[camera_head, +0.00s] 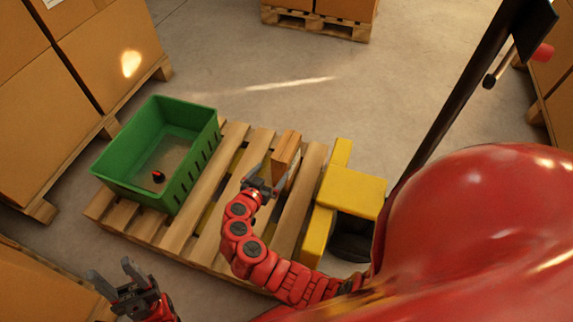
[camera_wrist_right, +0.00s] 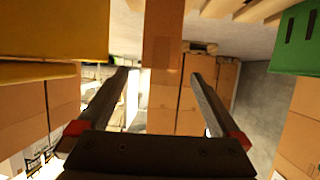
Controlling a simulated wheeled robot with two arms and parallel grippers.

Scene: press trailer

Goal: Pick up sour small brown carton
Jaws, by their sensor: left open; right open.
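The small brown carton (camera_head: 287,148) stands upright on the wooden pallet, to the right of the green crate. It also shows in the right wrist view as a narrow brown block (camera_wrist_right: 162,35) in the upper middle. In the wrist view the carton lines up between the two fingers (camera_wrist_right: 160,75), with gaps on both sides. My left gripper (camera_head: 117,272) is open and empty at the lower left, away from the carton.
The green crate (camera_head: 128,150) sits on the pallet (camera_head: 180,232) with a small dark-and-red item (camera_head: 158,177) inside. A yellow block-like structure (camera_head: 350,190) stands right of the carton. Large stacked boxes (camera_head: 60,130) line the left.

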